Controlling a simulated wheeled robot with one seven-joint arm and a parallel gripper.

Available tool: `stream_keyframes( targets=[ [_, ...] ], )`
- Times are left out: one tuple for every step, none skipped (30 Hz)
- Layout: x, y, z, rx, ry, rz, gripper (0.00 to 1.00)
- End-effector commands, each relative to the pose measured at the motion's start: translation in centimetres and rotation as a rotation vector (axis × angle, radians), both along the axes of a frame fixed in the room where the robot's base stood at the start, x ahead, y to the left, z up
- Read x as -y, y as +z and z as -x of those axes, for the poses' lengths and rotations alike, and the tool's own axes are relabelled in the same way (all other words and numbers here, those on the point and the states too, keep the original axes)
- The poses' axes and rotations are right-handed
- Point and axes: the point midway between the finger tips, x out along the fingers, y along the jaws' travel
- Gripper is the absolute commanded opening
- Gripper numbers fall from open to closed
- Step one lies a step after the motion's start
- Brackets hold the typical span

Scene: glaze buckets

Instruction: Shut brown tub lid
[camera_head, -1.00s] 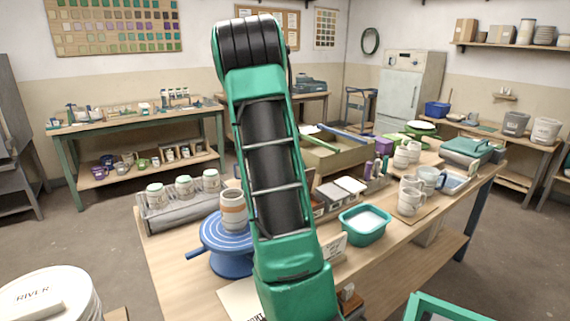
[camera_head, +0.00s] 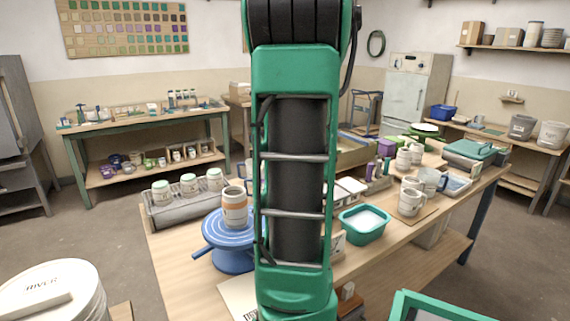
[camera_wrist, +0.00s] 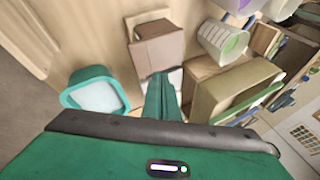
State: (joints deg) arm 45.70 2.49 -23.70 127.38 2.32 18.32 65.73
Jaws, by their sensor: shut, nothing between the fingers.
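A brown box-like thing (camera_wrist: 158,48), which may be the brown tub, sits on the table near the top middle of the wrist view. I cannot tell its lid's position. I cannot pick the brown tub out in the head view, where my arm covers the middle of the table. My gripper (camera_wrist: 162,82) shows in the wrist view as green fingers, shut and empty. It points toward the brown thing and overlaps its near side in the picture; I cannot tell whether they touch. My gripper is hidden in the head view.
A teal basin (camera_head: 364,224) with white contents stands right of my arm; it also shows in the wrist view (camera_wrist: 96,94). A blue turntable (camera_head: 228,252) carries a banded jar (camera_head: 235,207). Mugs (camera_head: 411,202) stand further right. A white RIVER bucket (camera_head: 48,294) is front left.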

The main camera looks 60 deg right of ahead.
Motion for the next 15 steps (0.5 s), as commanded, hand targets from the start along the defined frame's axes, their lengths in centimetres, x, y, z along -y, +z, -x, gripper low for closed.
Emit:
stream_keyframes(
  targets=[
    [-0.2, -0.5, 0.5, 0.000, -0.001, -0.001, 0.00],
    [-0.3, -0.8, 0.7, 0.000, -0.002, -0.002, 0.00],
    [-0.4, -1.2, 1.1, -0.001, -0.002, -0.002, 0.00],
    [-0.5, -1.4, 1.3, -0.001, -0.002, -0.002, 0.00],
    [-0.6, -1.7, 1.4, -0.001, -0.003, -0.002, 0.00],
    [-0.7, -2.1, 1.7, -0.002, -0.003, -0.003, 0.00],
    [-0.8, -2.4, 1.9, -0.002, -0.003, -0.003, 0.00],
    [-0.9, -2.6, 2.1, -0.003, -0.004, -0.002, 0.00],
    [-0.9, -3.0, 2.3, -0.003, -0.002, -0.002, 0.00],
    [-1.0, -3.2, 2.4, -0.003, -0.002, -0.002, 0.00],
    [-1.1, -3.5, 2.5, -0.003, -0.002, -0.002, 0.00],
    [-1.1, -3.8, 2.7, -0.003, -0.002, -0.002, 0.00],
    [-1.2, -4.0, 2.8, -0.003, -0.003, -0.003, 0.00],
    [-1.2, -4.2, 2.9, -0.003, -0.004, -0.003, 0.00],
    [-1.2, -4.5, 3.0, -0.003, -0.005, -0.001, 0.00]
  ],
)
